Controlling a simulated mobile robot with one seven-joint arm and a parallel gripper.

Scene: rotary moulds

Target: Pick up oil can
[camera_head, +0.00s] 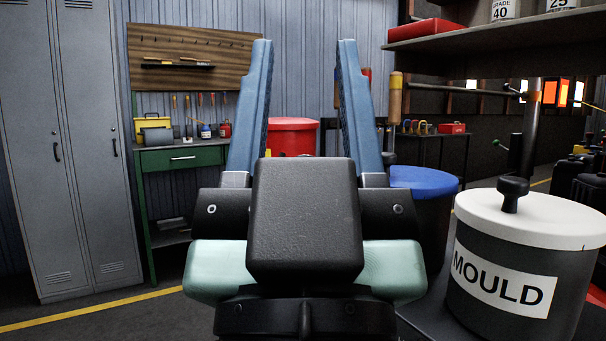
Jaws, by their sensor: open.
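My gripper (305,50) fills the middle of the view, pointing away from me. Its two long blue fingers are wide apart, with nothing between them that it touches. I cannot pick out an oil can for certain. A small red container (225,130) and a small blue-and-white container (205,132) stand on the green workbench (182,158) at the left, beyond and left of my gripper. Both are too small to tell in detail. My gripper's body hides part of the middle of the room.
A white-lidded pot (505,292) marked MOULD stands close at the right, with a blue-lidded drum (424,182) behind it. A red-lidded drum (291,134) shows between my fingers. Grey lockers (70,150) stand at the left. Floor is free before the bench.

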